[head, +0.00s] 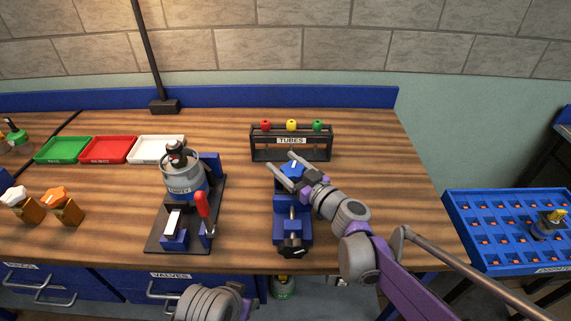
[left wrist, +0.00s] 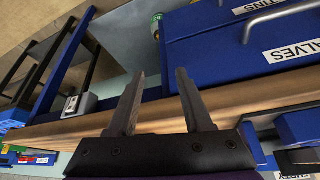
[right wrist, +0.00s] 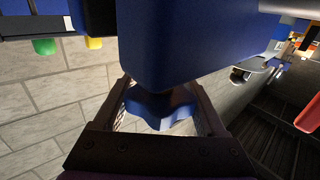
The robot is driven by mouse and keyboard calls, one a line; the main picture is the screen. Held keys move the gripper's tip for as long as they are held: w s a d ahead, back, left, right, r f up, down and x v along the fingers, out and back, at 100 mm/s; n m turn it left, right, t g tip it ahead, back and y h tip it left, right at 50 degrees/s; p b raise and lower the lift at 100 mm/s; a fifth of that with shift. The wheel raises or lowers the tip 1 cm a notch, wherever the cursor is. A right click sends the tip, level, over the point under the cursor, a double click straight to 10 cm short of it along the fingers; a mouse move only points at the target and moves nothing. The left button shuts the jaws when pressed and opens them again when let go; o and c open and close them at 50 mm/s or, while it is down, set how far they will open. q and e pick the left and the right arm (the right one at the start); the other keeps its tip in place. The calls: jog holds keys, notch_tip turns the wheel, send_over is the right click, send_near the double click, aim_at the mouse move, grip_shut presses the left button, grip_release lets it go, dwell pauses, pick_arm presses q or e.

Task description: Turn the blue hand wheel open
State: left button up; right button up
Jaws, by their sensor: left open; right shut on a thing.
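The blue hand wheel (head: 293,168) sits at the back end of a blue vise-like fixture (head: 280,222) on the wooden bench. My right gripper (head: 280,160) reaches in from the right with a finger on either side of the wheel. In the right wrist view the lobed blue wheel (right wrist: 160,110) lies between the two fingers, below a large blue block that hides part of it. The fingers are closed on it. My left gripper (left wrist: 161,75) is open and empty near the bench's front edge, above drawer fronts. Its fingers do not show in the head view.
A grey valve unit (head: 182,182) with a red lever (head: 202,205) stands left of the fixture. Green, red and white trays (head: 155,149) lie at the back left. A blue compartment tray (head: 490,255) is at the right.

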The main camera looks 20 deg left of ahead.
jog(key=shift+c, duration=0.5)
jog(key=shift+n+g+y, duration=0.5)
jog(key=shift+n+g, duration=0.2)
jog(key=shift+g, duration=0.3)
jog(key=shift+s+a+n+g+y+p, duration=0.1)
jog(key=shift+s+n+g+y+p, duration=0.15)
jog(key=shift+n+g, duration=0.3)
jog(key=shift+s+a+n+g+y+p, duration=0.1)
jog(key=shift+n+g+y, duration=0.25)
jog(key=shift+g, duration=0.4)
jog(key=o, duration=1.3)
jog(key=shift+d, duration=0.15)
